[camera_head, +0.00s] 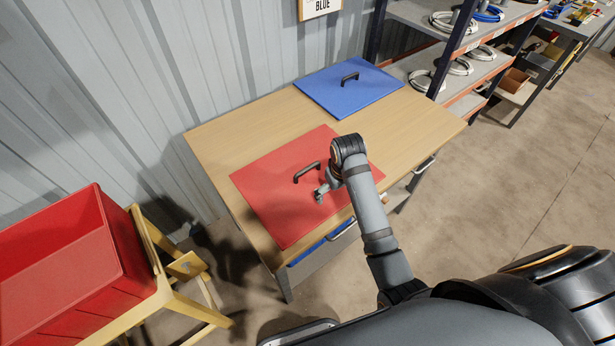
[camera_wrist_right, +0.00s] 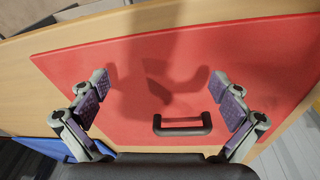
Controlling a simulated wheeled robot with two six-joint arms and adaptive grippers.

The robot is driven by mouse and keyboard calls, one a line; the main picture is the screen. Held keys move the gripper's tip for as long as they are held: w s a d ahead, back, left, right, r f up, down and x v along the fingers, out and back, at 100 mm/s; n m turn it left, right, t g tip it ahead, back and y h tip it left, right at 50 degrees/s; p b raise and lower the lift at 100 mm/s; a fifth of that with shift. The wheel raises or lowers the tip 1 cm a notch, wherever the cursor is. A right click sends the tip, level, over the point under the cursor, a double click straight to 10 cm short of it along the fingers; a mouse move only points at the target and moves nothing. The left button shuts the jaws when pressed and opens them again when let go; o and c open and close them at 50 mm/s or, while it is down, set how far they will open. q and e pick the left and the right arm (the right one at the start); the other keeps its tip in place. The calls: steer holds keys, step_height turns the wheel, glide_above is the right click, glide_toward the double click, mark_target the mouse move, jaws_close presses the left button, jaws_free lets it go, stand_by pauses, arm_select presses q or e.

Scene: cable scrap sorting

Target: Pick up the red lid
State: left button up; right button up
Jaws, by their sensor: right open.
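The red lid (camera_head: 277,205) lies flat on the wooden table, with a dark handle (camera_head: 307,172) standing up near its middle. My right gripper (camera_head: 321,192) is above the lid, close to the handle and apart from it. In the right wrist view the lid (camera_wrist_right: 150,60) fills most of the picture. There the handle (camera_wrist_right: 183,131) shows between the spread fingers of my right gripper (camera_wrist_right: 163,88), nearer the right finger. The jaws are open and empty. My left gripper is not in view.
A blue lid (camera_head: 345,92) with a handle lies at the table's back. A red bin (camera_head: 110,245) stands on a yellow stand at the left. A shelf with cable coils (camera_head: 448,22) stands at the back right. Bare wood (camera_head: 235,125) shows around the lids.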

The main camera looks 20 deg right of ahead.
mark_target(308, 168)
steer(key=shift+n+g, duration=0.4)
steer(key=w+r, duration=0.1)
steer(key=w, duration=0.1)
steer(key=w+a+r, duration=0.1)
steer(key=w, duration=0.1)
steer(key=w+a+r, duration=0.1)
steer(key=w, duration=0.1)
steer(key=shift+a+r, duration=0.2)
steer(key=shift+r, duration=0.05)
steer(key=w+a+r+n+g, duration=0.1)
steer(key=w+a+r+n, duration=0.1)
steer(key=w+a+r, duration=0.35)
steer(key=f+b, duration=0.1)
steer(key=b, duration=0.1)
steer(key=d+f+b, duration=0.1)
steer(key=f+b, duration=0.1)
steer(key=d+f+b, duration=0.1)
steer(key=b, duration=0.1)
steer(key=shift+f, duration=0.35)
steer(key=shift+d+f+b, duration=0.1)
steer(key=shift+f+b, duration=0.45)
steer(key=shift+f, duration=0.05)
step_height(308, 168, down, 3)
steer(key=shift+d+f+p, duration=0.1)
steer(key=shift+f+p, duration=0.05)
steer(key=shift+p, duration=0.2)
steer(key=shift+s, duration=0.2)
steer(key=c, duration=1.5)
steer(key=shift+c, duration=0.2)
